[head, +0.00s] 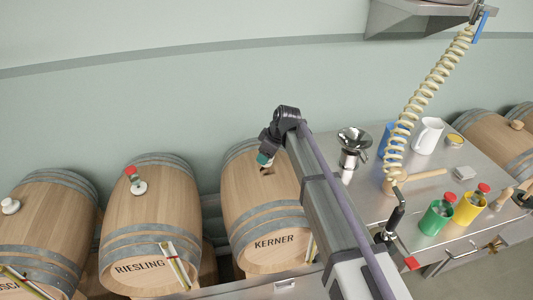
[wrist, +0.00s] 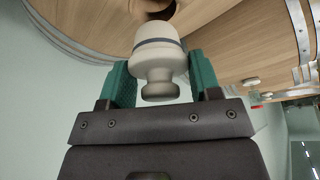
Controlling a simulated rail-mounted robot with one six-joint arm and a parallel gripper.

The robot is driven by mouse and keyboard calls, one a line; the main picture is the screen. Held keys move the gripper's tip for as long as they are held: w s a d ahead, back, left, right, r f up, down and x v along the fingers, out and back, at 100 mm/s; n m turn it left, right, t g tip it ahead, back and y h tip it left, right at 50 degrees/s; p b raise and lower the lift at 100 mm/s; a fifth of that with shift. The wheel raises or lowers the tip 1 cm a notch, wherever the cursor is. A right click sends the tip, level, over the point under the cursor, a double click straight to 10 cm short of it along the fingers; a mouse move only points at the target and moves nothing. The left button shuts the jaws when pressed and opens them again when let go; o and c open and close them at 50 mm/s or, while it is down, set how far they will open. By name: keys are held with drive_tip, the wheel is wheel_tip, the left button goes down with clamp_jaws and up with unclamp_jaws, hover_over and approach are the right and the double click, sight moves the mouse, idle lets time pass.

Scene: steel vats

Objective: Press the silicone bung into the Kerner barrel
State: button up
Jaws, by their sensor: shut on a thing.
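The Kerner barrel (head: 265,215) lies on its side in the middle of the head view, its name on the front head and a dark bung hole (head: 267,171) on top. My gripper (head: 264,160) is over the top of this barrel, close to the hole. In the wrist view its teal fingers (wrist: 160,78) are shut on the pale silicone bung (wrist: 158,62), which has a grey band and a knobbed end towards the camera. The bung's far end points at the dark hole (wrist: 160,8). I cannot tell whether it touches the rim. In the head view the gripper hides the bung.
The Riesling barrel (head: 150,215) stands left, with a white bung and a red-topped item on it. Another barrel (head: 45,235) is at far left. A steel table (head: 455,190) at right holds a funnel, jugs, coloured cups and a mallet. A coiled hose (head: 425,95) hangs above it.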

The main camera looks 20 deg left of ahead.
sight(267, 165)
drive_tip(key=shift+f+b, duration=0.4)
drive_tip(key=shift+f, duration=0.25)
drive_tip(key=shift+f+b, duration=2.05)
drive_tip(key=o, duration=1)
drive_tip(key=shift+s+d, duration=0.1)
drive_tip(key=shift+d, duration=0.05)
drive_tip(key=shift+c, duration=0.4)
drive_tip(key=shift+s, duration=0.1)
drive_tip(key=shift+c, duration=0.3)
drive_tip(key=shift+o, duration=0.6)
drive_tip(key=p+v, duration=1)
drive_tip(key=v, duration=0.1)
drive_tip(key=shift+w, duration=0.25)
